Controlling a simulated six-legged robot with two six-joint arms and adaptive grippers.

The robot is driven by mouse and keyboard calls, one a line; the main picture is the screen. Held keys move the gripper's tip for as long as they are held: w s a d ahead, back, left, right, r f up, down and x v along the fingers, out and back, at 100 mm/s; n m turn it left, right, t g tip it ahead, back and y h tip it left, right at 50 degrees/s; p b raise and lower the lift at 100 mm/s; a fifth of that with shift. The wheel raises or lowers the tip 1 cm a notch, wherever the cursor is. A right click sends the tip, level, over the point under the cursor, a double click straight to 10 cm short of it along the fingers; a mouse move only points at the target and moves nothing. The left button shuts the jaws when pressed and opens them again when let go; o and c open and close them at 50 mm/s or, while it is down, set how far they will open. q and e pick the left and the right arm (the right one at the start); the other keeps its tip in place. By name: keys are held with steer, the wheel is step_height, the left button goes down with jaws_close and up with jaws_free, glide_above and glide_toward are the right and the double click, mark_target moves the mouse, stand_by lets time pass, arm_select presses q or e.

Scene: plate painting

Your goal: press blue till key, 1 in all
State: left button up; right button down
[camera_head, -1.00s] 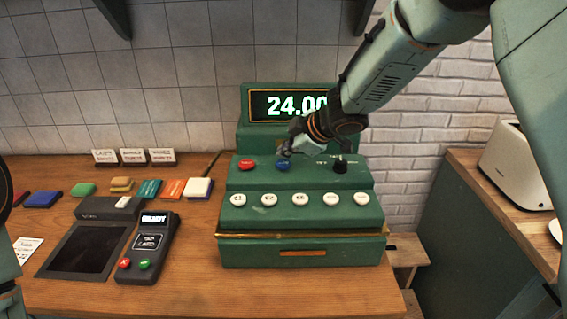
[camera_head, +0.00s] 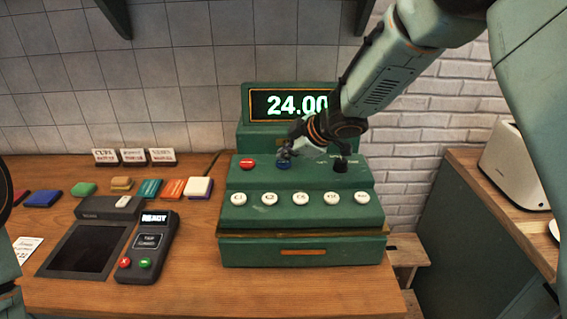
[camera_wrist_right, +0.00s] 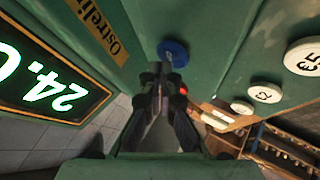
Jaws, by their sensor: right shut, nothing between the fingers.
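The green till (camera_head: 300,213) stands on the wooden counter with its display reading 24.00. The blue key (camera_head: 284,165) is on its upper step, right of the red key (camera_head: 247,163). My right gripper (camera_head: 286,154) is shut and empty, with its fingertips at the blue key and partly covering it. In the right wrist view the blue key (camera_wrist_right: 174,52) lies just beyond the closed fingertips (camera_wrist_right: 165,72). I cannot tell for certain whether they touch. My left gripper is not seen clearly; only bits of my left arm show at the left edge.
White round keys (camera_head: 300,199) run along the till's lower step, and a black knob (camera_head: 340,164) sits right of the blue key. A card reader (camera_head: 148,247) and a dark tablet (camera_head: 84,249) lie to the left. Coloured blocks and small cards stand behind them.

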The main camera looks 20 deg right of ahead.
mark_target(286, 164)
steer(key=shift+d, duration=0.1)
steer(key=shift+f+b, duration=0.3)
steer(key=shift+f, duration=0.25)
stand_by(0.7)
stand_by(0.3)
steer(key=shift+r+p, duration=0.95)
steer(key=shift+p, duration=0.2)
step_height(286, 164, up, 5)
steer(key=p, duration=0.6)
steer(key=shift+r, duration=0.1)
